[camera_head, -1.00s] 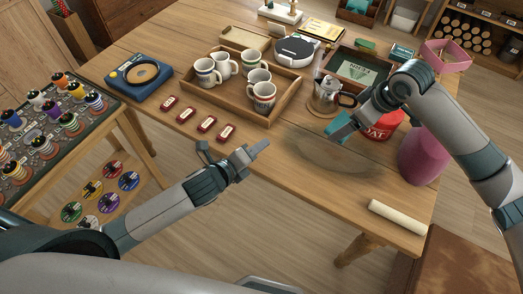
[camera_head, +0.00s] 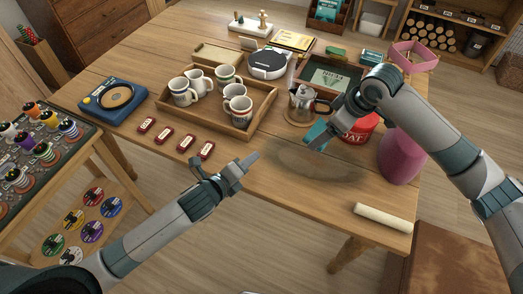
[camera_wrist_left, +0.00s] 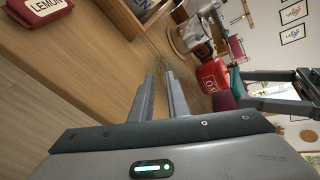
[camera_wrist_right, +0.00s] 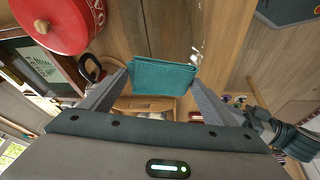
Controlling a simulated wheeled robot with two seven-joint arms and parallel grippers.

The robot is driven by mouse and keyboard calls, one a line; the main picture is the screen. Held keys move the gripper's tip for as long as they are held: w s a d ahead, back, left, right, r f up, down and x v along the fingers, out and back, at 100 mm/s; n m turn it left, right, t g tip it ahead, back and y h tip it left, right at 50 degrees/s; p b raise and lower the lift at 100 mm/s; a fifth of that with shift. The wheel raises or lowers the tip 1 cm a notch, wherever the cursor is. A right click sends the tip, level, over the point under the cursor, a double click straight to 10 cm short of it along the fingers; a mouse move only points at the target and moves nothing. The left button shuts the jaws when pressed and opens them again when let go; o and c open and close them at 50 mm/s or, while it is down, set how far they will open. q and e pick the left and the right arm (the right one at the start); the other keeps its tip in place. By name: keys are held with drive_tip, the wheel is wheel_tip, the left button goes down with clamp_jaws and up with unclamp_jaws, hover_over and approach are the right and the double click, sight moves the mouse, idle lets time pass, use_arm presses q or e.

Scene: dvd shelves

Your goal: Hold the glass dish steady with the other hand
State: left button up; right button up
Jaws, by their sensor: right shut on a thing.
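The clear glass dish (camera_head: 318,166) rests on the table's front part, showing as a faint, darker oval. My left gripper (camera_head: 254,158) is just left of the dish, its fingertips close to the rim; I cannot tell whether they touch. In the left wrist view its fingers (camera_wrist_left: 160,80) stand a little apart with nothing clear between them. My right gripper (camera_head: 314,142) is over the far side of the dish. It is shut on a folded teal cloth (camera_wrist_right: 163,76), which also shows in the head view (camera_head: 317,132).
A red tin (camera_head: 360,128) and a pink vase (camera_head: 401,156) stand right of the dish. A glass pot (camera_head: 302,103) stands behind it. A wooden tray (camera_head: 252,122) of mugs and red labelled blocks (camera_head: 186,143) are to the left. A cream roll (camera_head: 383,217) lies near the front edge.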

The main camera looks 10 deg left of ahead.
sight(265, 149)
use_arm(q)
drive_tip(key=x, duration=0.8)
drive_tip(key=shift+w+d+f, duration=0.1)
drive_tip(key=shift+w+f, duration=0.05)
drive_tip(key=shift+w, duration=0.05)
drive_tip(key=shift+c, duration=0.4)
clamp_jaws()
idle(1.4)
drive_tip(key=shift+s, duration=0.1)
use_arm(e)
drive_tip(key=shift+w+a+f+m, duration=0.1)
drive_tip(key=shift+a+f+m, duration=0.2)
drive_tip(key=shift+a, duration=0.05)
drive_tip(key=w+a+f+m+t+h, duration=0.1)
drive_tip(key=a+f+m+t+h, duration=0.1)
drive_tip(key=m, duration=0.6)
drive_tip(key=shift+a+f+h, duration=0.5)
drive_tip(key=shift+a+f, duration=0.5)
drive_tip(key=shift+a, duration=0.6)
drive_tip(key=shift+f, duration=0.1)
